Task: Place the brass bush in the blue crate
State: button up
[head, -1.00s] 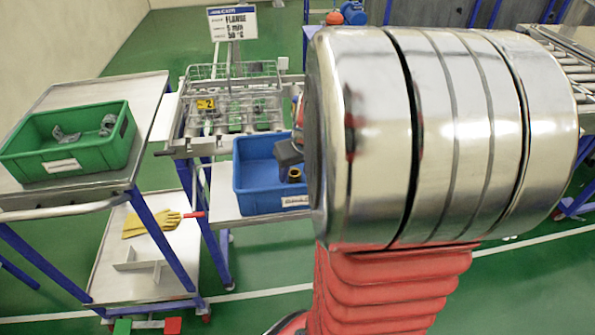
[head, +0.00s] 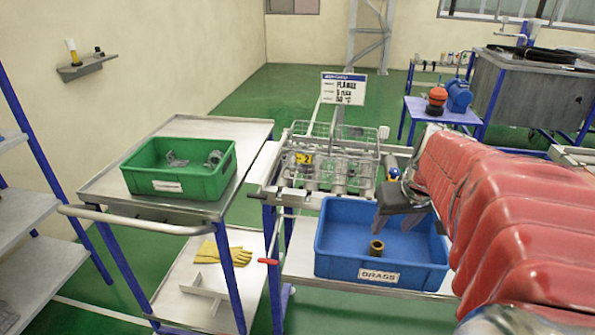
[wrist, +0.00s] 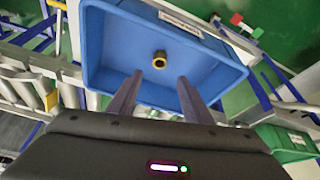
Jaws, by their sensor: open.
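The brass bush (head: 377,250) lies inside the blue crate (head: 340,268), whose front label reads BRASS. In the wrist view the bush (wrist: 160,60) rests on the floor of the crate (wrist: 108,55) with its hole facing the camera. My gripper (wrist: 156,78) is open and empty, its two fingers apart over the crate and pointing toward the bush without touching it. In the head view my gripper (head: 396,222) shows over the crate's back right part, behind and above the bush.
A green crate (head: 180,188) with grey parts stands on the trolley at left. Wire baskets (head: 330,160) and a sign (head: 343,89) are behind the blue crate. Yellow gloves (head: 224,254) lie on the lower shelf. My red arm fills the right side.

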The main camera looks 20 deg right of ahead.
dwell(0.6)
jog(key=s+a+n, duration=0.2)
jog(key=a, duration=1.1)
jog(key=s+a+n+t+y, duration=0.1)
jog(key=s+a+n, duration=0.1)
jog(key=a, duration=1)
jog(key=shift+s+a+y, duration=0.3)
jog(key=shift+s+a, duration=0.1)
jog(key=shift+s, duration=0.35)
jog(key=shift+r, duration=0.1)
jog(key=shift+c, duration=0.3)
